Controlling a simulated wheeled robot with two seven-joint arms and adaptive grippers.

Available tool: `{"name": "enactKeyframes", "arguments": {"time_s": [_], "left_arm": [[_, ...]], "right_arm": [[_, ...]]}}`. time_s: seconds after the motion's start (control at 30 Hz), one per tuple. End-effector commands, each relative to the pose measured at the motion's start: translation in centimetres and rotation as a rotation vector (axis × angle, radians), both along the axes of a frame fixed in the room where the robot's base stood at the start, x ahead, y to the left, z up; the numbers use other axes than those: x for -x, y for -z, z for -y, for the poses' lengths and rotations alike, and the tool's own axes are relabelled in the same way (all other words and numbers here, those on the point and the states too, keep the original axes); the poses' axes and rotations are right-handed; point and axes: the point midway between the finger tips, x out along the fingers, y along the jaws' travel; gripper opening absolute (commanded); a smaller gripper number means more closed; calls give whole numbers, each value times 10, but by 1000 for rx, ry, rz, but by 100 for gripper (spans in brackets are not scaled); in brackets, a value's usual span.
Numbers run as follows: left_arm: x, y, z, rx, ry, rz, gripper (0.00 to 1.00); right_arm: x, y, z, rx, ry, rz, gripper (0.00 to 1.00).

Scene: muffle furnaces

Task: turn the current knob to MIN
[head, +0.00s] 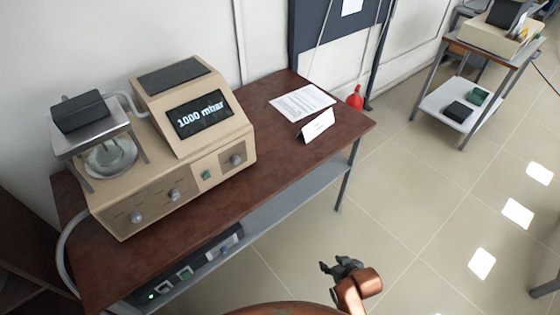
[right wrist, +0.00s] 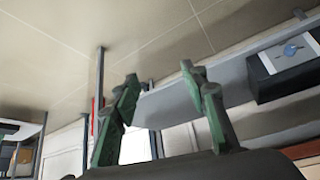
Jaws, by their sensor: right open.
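A beige apparatus (head: 165,170) with a screen (head: 200,114) reading "1000 mbar" stands on the brown table. Its front has a left knob (head: 136,217), a middle knob (head: 174,194) and a right knob (head: 236,159). A dark control box (head: 190,270) with a lit green light sits on the shelf under the table. Labels are too small to read, so I cannot tell which control is the current knob. My right gripper (head: 331,264) is open and empty, over the floor right of the table. Its spread fingers also show in the right wrist view (right wrist: 159,76). My left gripper is out of view.
The brown table (head: 290,150) holds a paper sheet (head: 302,103) and a folded card (head: 317,126). The grey lower shelf (head: 285,203) and a table leg (head: 347,175) lie between the gripper and the wall. A trolley (head: 465,95) stands far right.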

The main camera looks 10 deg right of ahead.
Motion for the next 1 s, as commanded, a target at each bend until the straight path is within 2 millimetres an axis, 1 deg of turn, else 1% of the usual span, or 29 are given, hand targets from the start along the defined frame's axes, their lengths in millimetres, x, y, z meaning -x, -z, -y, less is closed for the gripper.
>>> {"name": "enactKeyframes", "arguments": {"time_s": [0.03, 0.07, 0.1, 0.17, 0.2, 0.27, 0.3, 0.37, 0.4, 0.5, 0.6, 0.7, 0.87, 1.0], "left_arm": [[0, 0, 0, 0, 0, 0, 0], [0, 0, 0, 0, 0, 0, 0], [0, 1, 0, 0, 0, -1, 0], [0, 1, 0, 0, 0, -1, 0], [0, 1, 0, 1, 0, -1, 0], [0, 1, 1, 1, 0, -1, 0], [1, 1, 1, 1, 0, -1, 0], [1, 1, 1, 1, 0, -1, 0], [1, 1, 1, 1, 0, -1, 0], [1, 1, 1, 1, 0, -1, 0], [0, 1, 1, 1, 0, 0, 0], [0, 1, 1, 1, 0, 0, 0], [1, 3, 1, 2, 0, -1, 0], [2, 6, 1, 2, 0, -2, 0]], "right_arm": [[-24, -13, -13, -18, -19, 58, 40], [-38, -20, -21, -30, -30, 93, 40], [-57, -30, -33, -46, -48, 142, 40], [-87, -48, -53, -74, -75, 222, 40], [-109, -61, -68, -94, -94, 280, 40], [-143, -85, -94, -128, -127, 377, 40], [-166, -103, -114, -154, -150, 448, 40], [-200, -133, -144, -194, -187, 556, 40], [-219, -153, -163, -222, -208, 624, 40], [-254, -198, -204, -279, -251, 768, 40], [-272, -228, -229, -314, -276, 859, 40], [-281, -243, -241, -333, -289, 903, 40], [-294, -247, -250, -340, -290, 916, 40], [-314, -246, -260, -340, -289, 915, 40]]}}
